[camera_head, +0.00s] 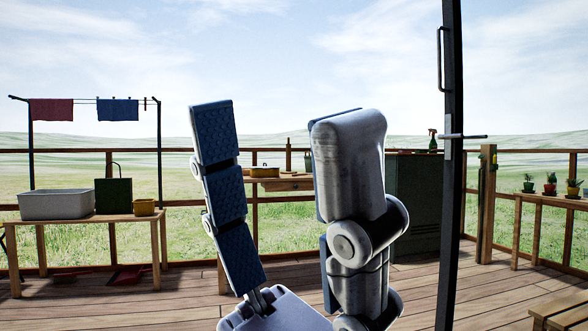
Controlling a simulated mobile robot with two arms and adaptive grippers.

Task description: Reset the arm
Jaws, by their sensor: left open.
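My left gripper (276,112) stands large and upright in the middle of the head view, close to the camera. Its fingers point up and are spread wide apart, with blue ridged pads on the left finger's face. Nothing is between the fingers; sky, field and a far table show through the gap. The palm is cut off by the bottom edge. My right gripper is not in view.
A dark door post (450,180) with a handle stands right of my gripper. A wooden table (90,219) holds a grey tub (55,205) at left. A back table (285,184) and dark green cabinet (413,205) stand behind. Wooden deck floor (130,305) is open at lower left.

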